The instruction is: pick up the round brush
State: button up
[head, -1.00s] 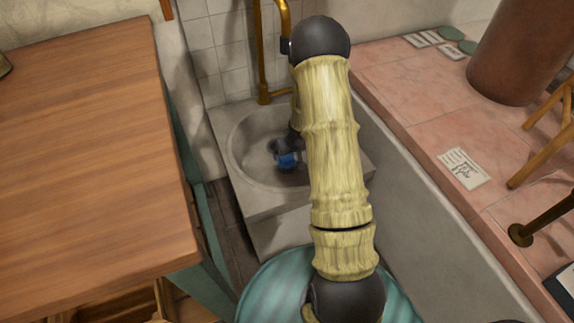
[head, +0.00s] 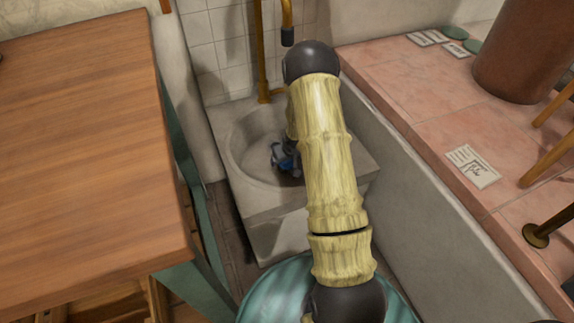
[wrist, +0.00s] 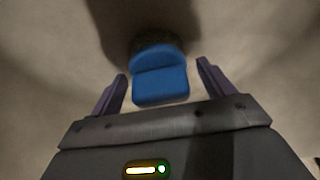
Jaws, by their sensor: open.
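The round brush (wrist: 160,78) shows in the wrist view as a blue block-like part with a dark, shadowed part behind it. It lies in the pale stone basin (head: 240,150). My gripper (wrist: 160,88) is open, with a purple finger on each side of the blue part and visible gaps between. The blue part is just ahead of the palm, and I cannot tell whether anything touches. In the head view my gripper (head: 285,158) is down in the basin, partly hidden by my arm. There I cannot separate the brush from the gripper.
A brass tap pipe (head: 262,60) rises behind the basin against the white tiles. A wooden table (head: 85,150) stands to the left. A pink tiled ledge (head: 420,110) with a paper card (head: 473,166) and a brown cylinder (head: 525,50) is to the right.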

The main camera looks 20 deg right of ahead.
jog(key=shift+x, duration=0.85)
jog(key=shift+s, duration=0.1)
jog(key=shift+r, duration=0.1)
jog(key=c, duration=1.1)
jog(key=shift+c, duration=0.2)
notch_tip(320, 180, up, 10)
jog(key=p, duration=0.5)
